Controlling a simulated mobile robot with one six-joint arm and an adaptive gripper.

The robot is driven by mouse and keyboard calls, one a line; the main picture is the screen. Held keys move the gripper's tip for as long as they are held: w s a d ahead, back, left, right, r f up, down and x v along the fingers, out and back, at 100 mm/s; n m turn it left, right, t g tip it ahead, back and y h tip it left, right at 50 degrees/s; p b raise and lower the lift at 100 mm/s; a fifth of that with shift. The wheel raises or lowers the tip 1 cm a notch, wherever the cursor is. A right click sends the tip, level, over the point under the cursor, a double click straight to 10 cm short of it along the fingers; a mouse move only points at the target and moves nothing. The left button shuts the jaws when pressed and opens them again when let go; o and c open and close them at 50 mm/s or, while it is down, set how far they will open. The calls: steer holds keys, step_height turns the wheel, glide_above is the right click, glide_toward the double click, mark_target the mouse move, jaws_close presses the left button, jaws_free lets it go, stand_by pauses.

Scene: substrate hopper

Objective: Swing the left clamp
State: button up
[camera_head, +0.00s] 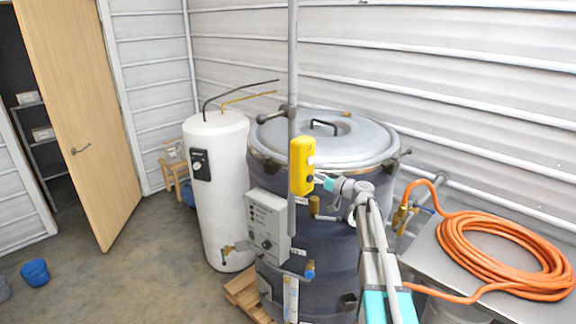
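The large dark hopper drum (325,245) stands in the middle of the camera_head view, under a round grey metal lid (345,140) with a black handle. A dark clamp-like fitting (268,163) sits at the left of the rim, partly hidden by the pole and boxes. Another small fitting (404,153) sticks out at the right of the rim. My gripper (316,180) is at the front of the drum, below the lid rim and right beside the yellow box. It is small and partly hidden, so I cannot tell its finger opening or any contact.
A vertical grey pole (293,60) carries the yellow box (302,165) and a grey control box (268,225) before the drum. A white tank (222,215) stands left. An orange hose (500,250) lies coiled on a metal table at right. The left floor is mostly clear.

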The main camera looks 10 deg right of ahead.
mark_target(286, 165)
steer(key=shift+d, duration=0.2)
steer(key=shift+x, duration=6.9)
steer(key=shift+w+d, duration=0.1)
steer(key=shift+d, duration=0.05)
jaws_close()
